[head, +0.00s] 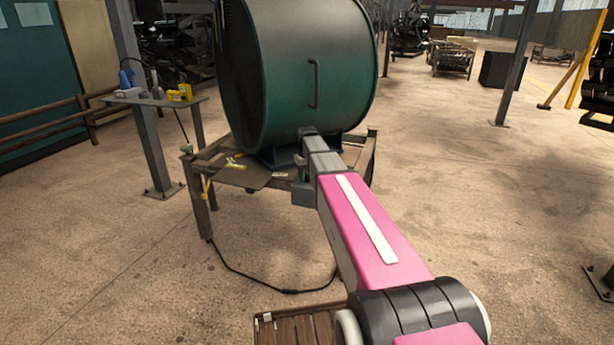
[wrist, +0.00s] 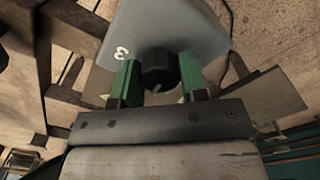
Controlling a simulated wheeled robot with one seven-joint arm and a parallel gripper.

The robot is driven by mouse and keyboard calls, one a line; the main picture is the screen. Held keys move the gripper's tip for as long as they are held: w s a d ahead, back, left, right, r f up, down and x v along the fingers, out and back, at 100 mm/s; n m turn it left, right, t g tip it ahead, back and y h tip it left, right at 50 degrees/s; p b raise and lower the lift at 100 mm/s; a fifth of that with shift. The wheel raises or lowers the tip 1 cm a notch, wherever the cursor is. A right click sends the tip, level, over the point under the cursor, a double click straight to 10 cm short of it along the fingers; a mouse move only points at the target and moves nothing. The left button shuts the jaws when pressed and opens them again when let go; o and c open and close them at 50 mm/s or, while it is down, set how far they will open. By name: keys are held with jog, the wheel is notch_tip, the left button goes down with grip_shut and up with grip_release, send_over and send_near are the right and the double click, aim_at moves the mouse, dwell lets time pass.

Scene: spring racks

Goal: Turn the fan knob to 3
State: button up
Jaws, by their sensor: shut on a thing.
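The fan (head: 325,65) is a large dark green drum with a handle, standing on a wooden table (head: 228,178) in the head view. In the wrist view, its dark round knob (wrist: 158,68) sits on a grey panel (wrist: 195,28). My gripper (wrist: 160,72) has its two green fingers on either side of the knob and is shut on it. A small light mark shows on the knob's lower edge. My arm hides the knob in the head view.
A small side table (head: 150,100) with tools stands left of the fan, beside a grey post (head: 140,95). A black cable (head: 270,287) runs over the floor near a wooden slatted piece (head: 298,325). Open floor (head: 500,200) lies to the right.

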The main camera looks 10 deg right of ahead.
aim_at(307, 174)
jog(key=m, duration=1.1)
jog(key=shift+m, duration=2.1)
jog(key=o, duration=0.9)
notch_tip(307, 174, up, 11)
jog(key=shift+f, duration=0.1)
